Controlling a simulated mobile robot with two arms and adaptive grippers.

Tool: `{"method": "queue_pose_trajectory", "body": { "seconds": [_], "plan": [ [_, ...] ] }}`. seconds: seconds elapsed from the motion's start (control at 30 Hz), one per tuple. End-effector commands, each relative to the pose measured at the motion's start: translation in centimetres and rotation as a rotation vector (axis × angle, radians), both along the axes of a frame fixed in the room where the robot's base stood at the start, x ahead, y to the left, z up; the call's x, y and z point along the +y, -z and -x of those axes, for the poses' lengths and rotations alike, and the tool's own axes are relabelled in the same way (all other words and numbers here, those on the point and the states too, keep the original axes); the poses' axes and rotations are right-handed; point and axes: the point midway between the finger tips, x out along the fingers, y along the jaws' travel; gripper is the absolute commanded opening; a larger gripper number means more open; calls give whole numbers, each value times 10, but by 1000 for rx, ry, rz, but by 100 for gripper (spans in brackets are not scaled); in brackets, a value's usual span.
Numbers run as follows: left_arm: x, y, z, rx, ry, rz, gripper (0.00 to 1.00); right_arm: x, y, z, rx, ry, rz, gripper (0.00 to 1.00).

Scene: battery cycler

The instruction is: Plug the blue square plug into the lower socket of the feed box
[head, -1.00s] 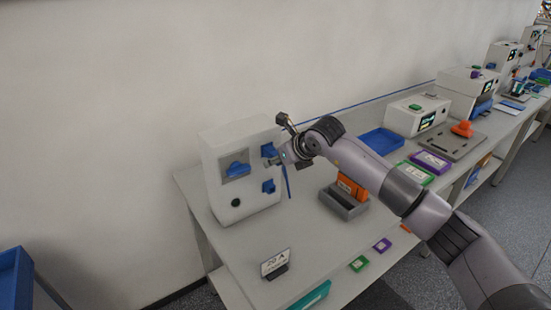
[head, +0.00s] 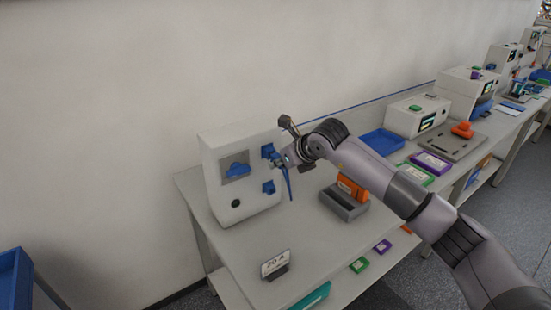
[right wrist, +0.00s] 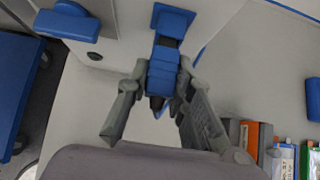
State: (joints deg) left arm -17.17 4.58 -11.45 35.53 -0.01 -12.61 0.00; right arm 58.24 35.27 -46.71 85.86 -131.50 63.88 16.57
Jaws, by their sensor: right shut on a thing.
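The feed box (head: 215,160) is a white unit at the left end of the bench. Its front has an upper blue socket (head: 267,150) and a lower blue socket (head: 268,187). My right gripper (head: 280,160) is in front of the sockets, at about the upper one's height in the head view. In the right wrist view its fingers (right wrist: 162,75) are shut on the blue square plug (right wrist: 162,72). The plug points toward a blue socket (right wrist: 173,22) and looks close to it; contact is unclear, and I cannot tell which socket this is. A blue cable (head: 290,185) hangs below the gripper.
The box front also has a blue lever (head: 237,169) and a dark button (head: 236,202). A grey holder with an orange block (head: 352,188) stands right of the box, under my right arm. A 20 A sign (head: 275,264) stands near the front edge. The bench between is clear.

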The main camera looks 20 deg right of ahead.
Motion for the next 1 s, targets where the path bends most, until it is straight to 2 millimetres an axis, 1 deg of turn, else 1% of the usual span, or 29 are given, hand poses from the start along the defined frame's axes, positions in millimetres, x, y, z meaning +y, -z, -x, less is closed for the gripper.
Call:
{"method": "queue_pose_trajectory", "body": {
  "seconds": [1.0],
  "plan": [
    [0,8,0,0,0,0,40,-15,0,38,-1,1,0,6]
  ]
}}
